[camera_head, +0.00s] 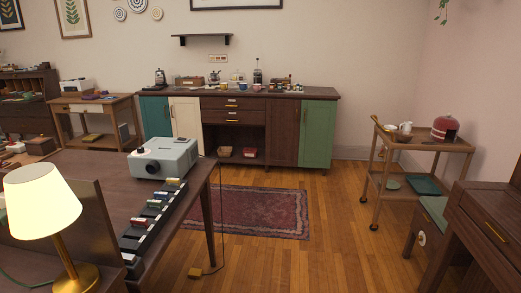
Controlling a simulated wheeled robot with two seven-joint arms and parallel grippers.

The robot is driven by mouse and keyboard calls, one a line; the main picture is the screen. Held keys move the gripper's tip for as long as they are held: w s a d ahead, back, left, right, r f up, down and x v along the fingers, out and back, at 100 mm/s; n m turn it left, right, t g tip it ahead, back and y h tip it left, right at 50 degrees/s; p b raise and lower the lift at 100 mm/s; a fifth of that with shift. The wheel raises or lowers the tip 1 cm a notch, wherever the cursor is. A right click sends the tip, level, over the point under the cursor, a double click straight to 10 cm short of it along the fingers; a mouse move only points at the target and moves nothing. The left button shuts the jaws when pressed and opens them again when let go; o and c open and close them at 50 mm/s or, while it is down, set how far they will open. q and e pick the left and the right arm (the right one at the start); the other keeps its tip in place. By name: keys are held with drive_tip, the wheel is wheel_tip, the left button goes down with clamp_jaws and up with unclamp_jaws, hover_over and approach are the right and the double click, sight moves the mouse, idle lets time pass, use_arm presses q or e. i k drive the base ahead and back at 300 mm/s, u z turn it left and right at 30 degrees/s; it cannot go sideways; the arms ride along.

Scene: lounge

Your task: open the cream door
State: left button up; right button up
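The cream door (187,117) is on the long sideboard against the back wall. It stands between a teal door (156,116) on its left and the drawers and open shelf on its right. It looks shut, and a small handle shows faintly near its left edge. Its lowest part is partly hidden by the projector and the table in front. The sideboard (322,93) also has a brown door (285,131) and a green door (318,134) at the right. Neither of my grippers shows in the head view.
A dark table (105,192) with a projector (163,157), a row of small items and a lit lamp (41,203) fills the left foreground. A rug (255,209) lies on open floor before the sideboard. A wooden cart (419,145) and a desk (490,220) stand at the right.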

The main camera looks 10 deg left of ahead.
sight(186, 112)
drive_tip(key=i, duration=5.9)
drive_tip(key=u, duration=2.9)
drive_tip(key=i, duration=3.9)
drive_tip(key=z, duration=1.9)
